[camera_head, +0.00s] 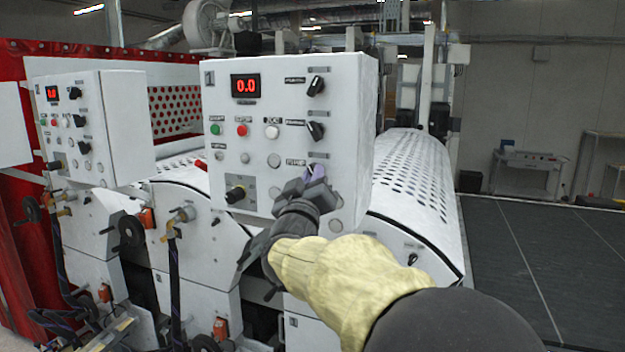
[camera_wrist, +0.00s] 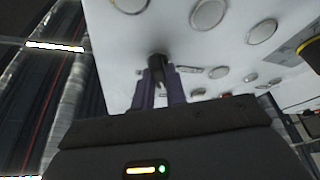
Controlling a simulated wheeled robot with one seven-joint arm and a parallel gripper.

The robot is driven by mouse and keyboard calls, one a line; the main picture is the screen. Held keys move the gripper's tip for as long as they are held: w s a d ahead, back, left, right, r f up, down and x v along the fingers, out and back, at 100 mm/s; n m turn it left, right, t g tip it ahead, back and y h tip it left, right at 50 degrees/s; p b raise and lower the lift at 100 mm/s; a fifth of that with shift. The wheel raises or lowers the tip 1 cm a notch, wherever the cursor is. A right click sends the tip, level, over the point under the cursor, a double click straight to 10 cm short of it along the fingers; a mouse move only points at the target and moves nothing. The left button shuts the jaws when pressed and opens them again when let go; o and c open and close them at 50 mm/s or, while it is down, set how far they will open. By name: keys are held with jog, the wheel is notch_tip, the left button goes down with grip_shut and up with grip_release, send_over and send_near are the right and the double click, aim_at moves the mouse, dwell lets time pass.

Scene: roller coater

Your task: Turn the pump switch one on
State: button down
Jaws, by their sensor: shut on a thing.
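The control box one (camera_head: 290,95) is a white panel with a red "0.0" display, and three black rotary switches run down its right side. The lowest, beside a label that seems to read PUMP, is the pump switch, mostly hidden by my gripper in the head view. My gripper (camera_head: 314,180) reaches up to it from below. In the wrist view the black knob of the pump switch (camera_wrist: 155,62) sits between the two purple fingers of my gripper (camera_wrist: 158,82), which are shut on it. The knob's exact angle cannot be told.
Two more black switches, the upper (camera_head: 316,86) and the middle (camera_head: 316,131), sit above my gripper. A black knob (camera_head: 236,194) is at the panel's lower left. A second control box (camera_head: 110,125) stands left. Perforated roller covers (camera_head: 415,175) lie behind; open dark floor (camera_head: 550,260) is at right.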

jog(key=shift+f+m, duration=0.15)
jog(key=shift+m, duration=0.15)
jog(key=m+g+h+b, duration=0.1)
jog(key=m+h+b, duration=0.1)
jog(key=m, duration=0.3)
jog(key=m+g+h+b, duration=0.1)
jog(key=m+h+b, duration=0.1)
jog(key=m, duration=0.3)
jog(key=m+g+h+b, duration=0.1)
jog(key=m+h+b, duration=0.2)
jog(key=m, duration=0.3)
jog(key=shift+w+a+h, duration=0.1)
jog(key=shift+a+h, duration=0.15)
jog(key=shift+h, duration=0.15)
jog(key=shift+m, duration=0.3)
jog(key=c, duration=1.4)
grip_release()
jog(key=shift+c, duration=0.2)
